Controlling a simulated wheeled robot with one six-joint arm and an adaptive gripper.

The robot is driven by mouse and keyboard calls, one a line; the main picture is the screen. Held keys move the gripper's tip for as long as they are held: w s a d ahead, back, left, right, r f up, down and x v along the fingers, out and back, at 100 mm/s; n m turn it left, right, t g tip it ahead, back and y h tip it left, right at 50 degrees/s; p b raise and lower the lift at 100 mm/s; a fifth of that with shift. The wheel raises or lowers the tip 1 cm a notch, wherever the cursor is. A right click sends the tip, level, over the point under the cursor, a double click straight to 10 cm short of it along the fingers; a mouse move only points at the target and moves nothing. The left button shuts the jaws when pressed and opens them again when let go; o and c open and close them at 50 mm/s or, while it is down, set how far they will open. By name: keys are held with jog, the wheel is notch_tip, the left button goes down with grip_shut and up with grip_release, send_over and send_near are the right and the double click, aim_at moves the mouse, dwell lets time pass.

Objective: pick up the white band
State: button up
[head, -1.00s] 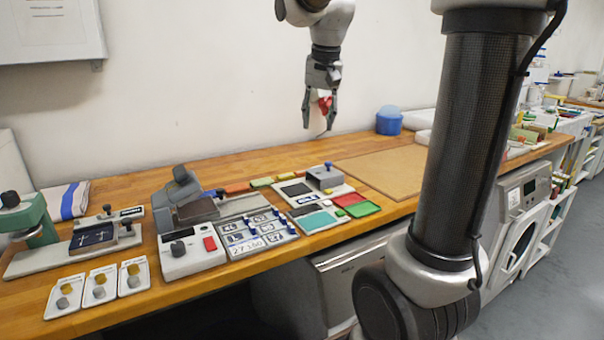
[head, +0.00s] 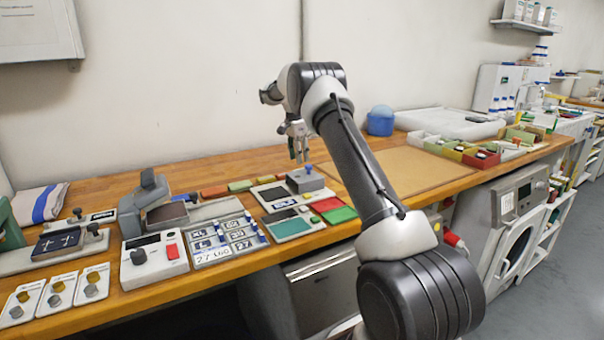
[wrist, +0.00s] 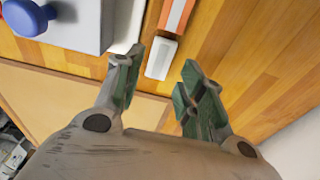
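The white band (wrist: 161,58) is a small pale block lying on the wooden worktop in the wrist view. It lies between and beyond my two fingertips, close to the end of an orange-and-white band (wrist: 176,15). My gripper (wrist: 158,72) is open, with nothing held between its green-padded fingers. In the head view my gripper (head: 298,150) hangs low over the back of the bench, behind the grey box with a blue knob (head: 305,180). I cannot make out the white band in the head view.
The grey box (wrist: 75,20) stands close to the left finger. Coloured bands, including a green one (head: 240,186), lie in a row along the bench. A brown mat (head: 405,172) and a blue tub (head: 380,122) are to the right.

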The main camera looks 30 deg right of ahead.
jog(key=f, duration=0.3)
jog(key=d+f, duration=0.1)
jog(key=f, duration=0.1)
jog(key=shift+w+f, duration=0.1)
jog(key=shift+f, duration=0.15)
jog(key=c, duration=0.5)
jog(key=shift+r, duration=0.1)
jog(key=shift+c, duration=0.2)
